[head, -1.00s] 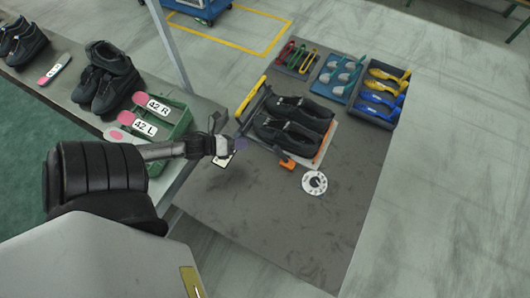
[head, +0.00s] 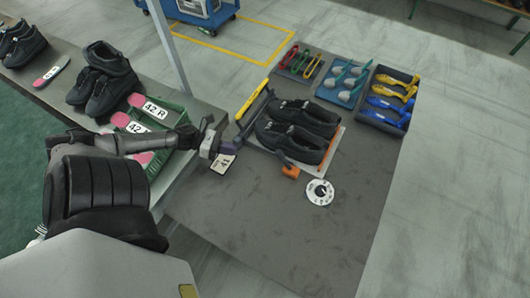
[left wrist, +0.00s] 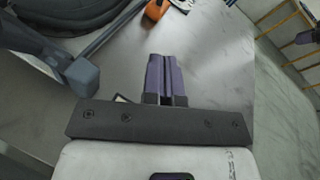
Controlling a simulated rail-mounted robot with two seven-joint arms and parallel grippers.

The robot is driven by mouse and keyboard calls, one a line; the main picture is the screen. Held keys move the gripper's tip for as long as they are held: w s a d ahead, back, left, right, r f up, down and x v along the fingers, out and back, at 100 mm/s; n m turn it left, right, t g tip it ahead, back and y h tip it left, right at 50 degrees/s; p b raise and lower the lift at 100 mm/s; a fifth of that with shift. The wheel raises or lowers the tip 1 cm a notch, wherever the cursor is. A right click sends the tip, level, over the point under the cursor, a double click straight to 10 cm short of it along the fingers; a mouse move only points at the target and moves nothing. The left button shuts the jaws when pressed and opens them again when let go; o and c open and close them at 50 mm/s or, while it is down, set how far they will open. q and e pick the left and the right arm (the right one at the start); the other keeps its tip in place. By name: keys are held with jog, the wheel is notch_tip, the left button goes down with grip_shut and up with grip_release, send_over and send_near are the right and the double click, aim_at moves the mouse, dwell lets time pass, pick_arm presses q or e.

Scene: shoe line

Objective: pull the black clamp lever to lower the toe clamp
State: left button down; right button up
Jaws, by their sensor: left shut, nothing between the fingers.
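My left gripper (head: 228,147) is shut and empty, just left of the near end of a dark bar (head: 252,118) beside the black shoes (head: 298,125). In the left wrist view its purple fingers (left wrist: 166,76) are together. There a grey bar (left wrist: 112,36) with a block-like end (left wrist: 82,75) lies left of the fingers, apart from them in the picture. A black arm with an orange end (head: 290,171) stands at the near side of the shoes. I cannot tell which of these parts is the clamp lever. My right gripper is not in view.
A yellow bar (head: 252,100) runs along the dark bar. A white dial (head: 320,192) and a small card (head: 222,164) lie on the grey mat (head: 285,235). Tool trays (head: 383,117) stand behind. A green crate (head: 180,130) is at left. The mat's front is clear.

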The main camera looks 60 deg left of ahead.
pick_arm(q)
jog(key=b, duration=0.1)
send_near(284, 161)
notch_tip(284, 161, down, 2)
jog(key=shift+w+a+f, duration=0.1)
jog(key=shift+f, duration=0.1)
jog(key=shift+w+d+r, duration=0.25)
jog(key=shift+w, duration=0.15)
jog(key=shift+w+d+r, duration=0.2)
jog(key=shift+w+r, duration=0.1)
jog(key=shift+w, duration=0.15)
jog(key=shift+w+d+r, duration=0.35)
jog(key=shift+w+r, duration=0.1)
jog(key=shift+w, duration=0.3)
jog(key=shift+r, duration=0.1)
